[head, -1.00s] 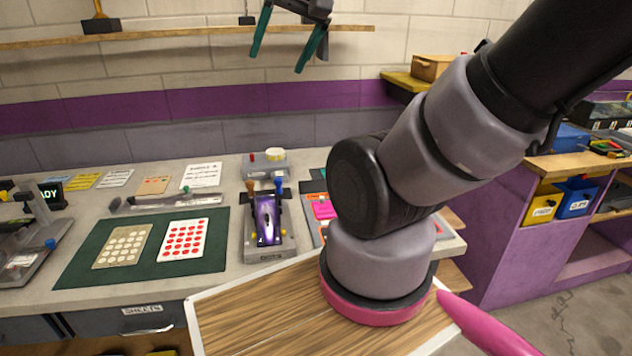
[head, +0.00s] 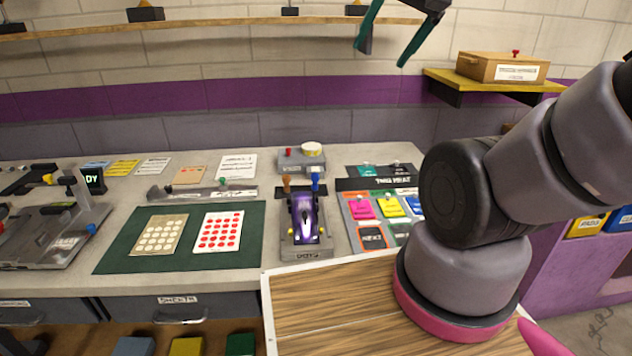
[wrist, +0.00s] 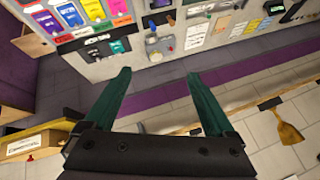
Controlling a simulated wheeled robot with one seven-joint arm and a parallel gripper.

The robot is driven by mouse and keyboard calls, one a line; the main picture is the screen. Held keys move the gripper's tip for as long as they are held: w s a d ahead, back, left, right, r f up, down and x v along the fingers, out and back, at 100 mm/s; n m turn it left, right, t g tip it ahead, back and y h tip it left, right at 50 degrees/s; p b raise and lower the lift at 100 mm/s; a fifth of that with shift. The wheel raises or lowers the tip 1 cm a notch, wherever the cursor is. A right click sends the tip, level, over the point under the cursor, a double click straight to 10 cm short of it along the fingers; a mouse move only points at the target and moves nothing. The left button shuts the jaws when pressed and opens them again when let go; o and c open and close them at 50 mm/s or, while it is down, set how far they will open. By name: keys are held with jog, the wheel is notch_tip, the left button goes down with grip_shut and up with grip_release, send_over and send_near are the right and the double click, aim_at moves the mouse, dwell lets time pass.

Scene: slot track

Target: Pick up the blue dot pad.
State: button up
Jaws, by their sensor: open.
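A blue pad (head: 413,205) lies on a multi-coloured board on the bench, right of a yellow pad (head: 389,207) and a pink pad (head: 361,208). Part of the blue pad's side of the board is hidden behind my arm. The blue pad also shows at the top left of the wrist view (wrist: 70,14). I cannot make out a dot on it. My gripper (head: 380,55) is open and empty, high in front of the wall and well apart from the pad. In the wrist view its two green fingers (wrist: 158,73) are spread wide with nothing between them.
A green mat (head: 115,258) holds a beige dot sheet (head: 160,235) and a red-dot sheet (head: 221,231). A purple car (head: 305,220) sits in a stand left of the board. A wall shelf (head: 215,25) and a wooden box (head: 503,68) are near my gripper's height.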

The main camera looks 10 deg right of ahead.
jog(key=c, duration=0.3)
jog(key=n+g+h, duration=0.2)
jog(key=n+g, duration=0.5)
jog(key=n, duration=1.4)
send_over(315, 173)
notch_tip(315, 173, down, 30)
jog(key=shift+c, duration=0.2)
jog(key=f, duration=0.5)
jog(key=shift+s+d+f, duration=0.2)
jog(key=shift+d+f, duration=0.05)
jog(key=shift+d, duration=0.1)
jog(key=f, duration=0.4)
jog(key=shift+a+f, duration=0.3)
jog(key=shift+a, duration=0.1)
jog(key=shift+f, duration=0.35)
